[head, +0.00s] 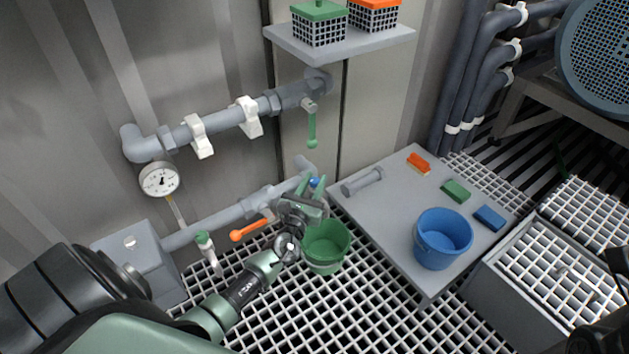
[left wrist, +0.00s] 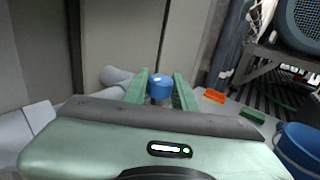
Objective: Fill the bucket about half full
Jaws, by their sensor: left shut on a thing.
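My left gripper (head: 314,187) is shut on a small blue knob (head: 315,182) at the end of the lower pipe. The left wrist view shows the blue knob (left wrist: 160,86) between the two green fingers. A green bucket (head: 326,262) stands upright on the grating just below the gripper and pipe end. I cannot make out any water in it, and the gripper partly covers its rim. A blue bucket (head: 443,240) stands on the grey low table, and part of it shows in the left wrist view (left wrist: 298,148).
The lower pipe has an orange lever (head: 250,230) and a green-capped branch (head: 204,241). A gauge (head: 159,179) and a green lever (head: 312,128) sit on the upper pipe.

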